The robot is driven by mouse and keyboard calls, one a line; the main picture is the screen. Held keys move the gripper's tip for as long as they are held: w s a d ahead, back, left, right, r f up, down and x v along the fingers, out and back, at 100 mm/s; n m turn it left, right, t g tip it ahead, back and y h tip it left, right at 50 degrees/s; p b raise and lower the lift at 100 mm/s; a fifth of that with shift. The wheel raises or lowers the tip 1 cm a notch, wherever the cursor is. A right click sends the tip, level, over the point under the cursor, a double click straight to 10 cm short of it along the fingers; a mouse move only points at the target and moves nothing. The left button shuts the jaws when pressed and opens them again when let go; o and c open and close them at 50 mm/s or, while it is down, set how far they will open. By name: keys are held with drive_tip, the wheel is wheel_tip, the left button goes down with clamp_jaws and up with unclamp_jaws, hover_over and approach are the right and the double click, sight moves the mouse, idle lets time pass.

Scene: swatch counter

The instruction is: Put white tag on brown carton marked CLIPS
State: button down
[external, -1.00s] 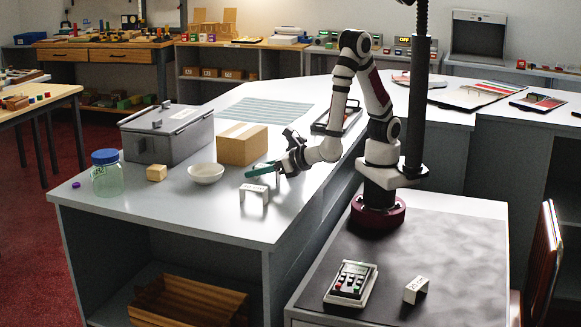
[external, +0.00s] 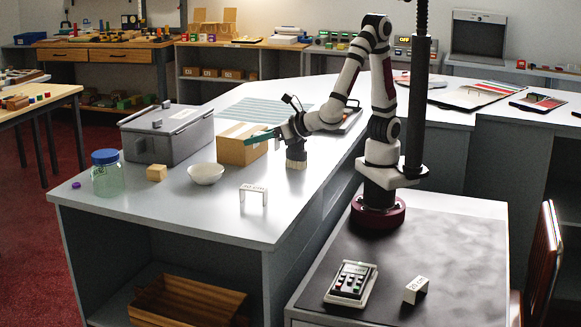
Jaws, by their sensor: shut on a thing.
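My gripper (external: 285,133) is over the counter, just right of the brown carton (external: 236,151). A flat teal strip (external: 258,138) juts left from it across the carton's upper right part; it looks held between the fingers, which are too small to see well. A pale ribbed block (external: 296,161) shows directly under the gripper; I cannot tell whether they touch. The carton is closed, with a lighter band on top, and no marking on it is readable. I cannot pick out the white tag for certain; a white bent sign (external: 254,190) with dark lettering stands on the counter in front.
A grey lidded box (external: 168,140), a white bowl (external: 206,174), a small wooden block (external: 157,173) and a blue-lidded jar (external: 107,178) stand left of the carton. The front of the counter (external: 190,213) is mostly clear. A keypad device (external: 351,283) sits near my base.

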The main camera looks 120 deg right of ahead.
drive_tip(key=w+d+r+m+g+h, duration=0.1)
drive_tip(key=d+r+m+g, duration=0.15)
drive_tip(key=d, duration=0.65)
wheel_tip(320, 180, up, 5)
drive_tip(key=m+g+h, duration=0.1)
hover_over(236, 128)
drive_tip(key=shift+g, duration=0.25)
wheel_tip(236, 128, down, 8)
drive_tip(key=shift+a+r, duration=0.1)
drive_tip(key=shift+a, duration=0.05)
drive_tip(key=shift+m, duration=0.25)
drive_tip(key=shift+f, duration=0.25)
drive_tip(key=c, duration=0.5)
unclamp_jaws()
